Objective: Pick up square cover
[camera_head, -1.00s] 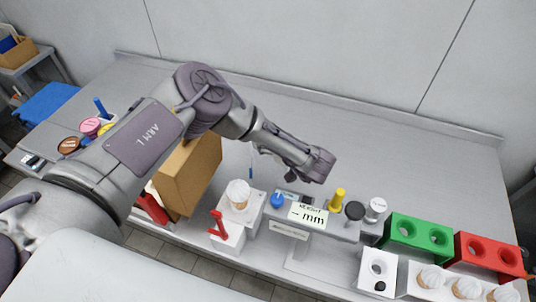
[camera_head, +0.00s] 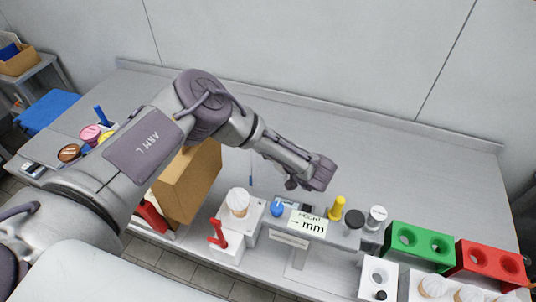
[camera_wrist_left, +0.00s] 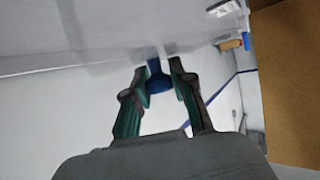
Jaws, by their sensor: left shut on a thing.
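My left gripper (camera_wrist_left: 160,72) is shut on a small blue handle (camera_wrist_left: 158,80) in the left wrist view. A clear, see-through sheet, which looks like part of the square cover (camera_wrist_left: 110,38), spans the top of that view at the fingertips. Its full outline is blurred and cut off. In the head view my left arm reaches over the table and its gripper (camera_head: 291,184) points down behind the height display; the fingertips are hard to make out there. I cannot clearly pick out the cover in the head view. My right gripper is not in view.
A brown box (camera_head: 188,182) stands beside my left arm. A white stand (camera_head: 252,222) with a cone and red lever, a height display (camera_head: 307,222), and green (camera_head: 420,246) and red (camera_head: 490,264) holders line the front. The table behind the gripper is clear.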

